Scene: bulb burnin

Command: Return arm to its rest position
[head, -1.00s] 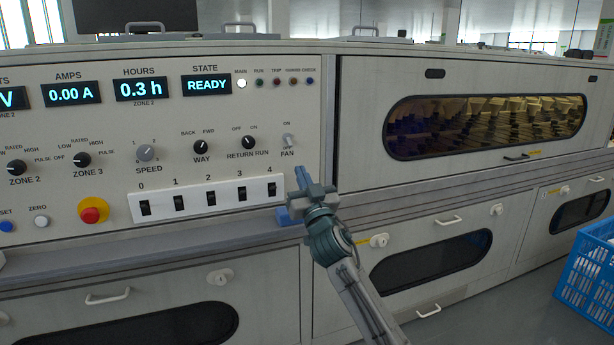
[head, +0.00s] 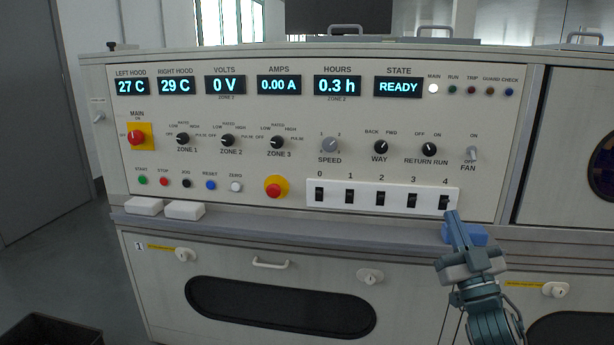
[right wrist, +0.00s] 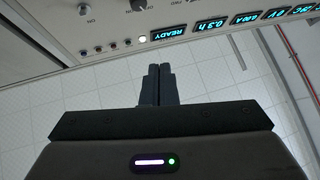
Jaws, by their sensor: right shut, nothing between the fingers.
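My right gripper (head: 456,228) is in front of the control panel (head: 290,170), below rocker switch 4 (head: 444,202) at the right end of the white switch strip. Its fingers are together and hold nothing. In the right wrist view the shut fingers (right wrist: 156,84) point toward the panel, which appears upside down along the top. A blue block (head: 478,235) lies on the ledge behind the gripper and is partly hidden by it. My left gripper is not in view.
The ledge (head: 350,234) runs under the panel, with two white blocks (head: 184,210) at its left. The state display (head: 399,87) reads READY. Cabinet doors with handles and latches lie below. A dark bin (head: 48,330) stands on the floor at the lower left.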

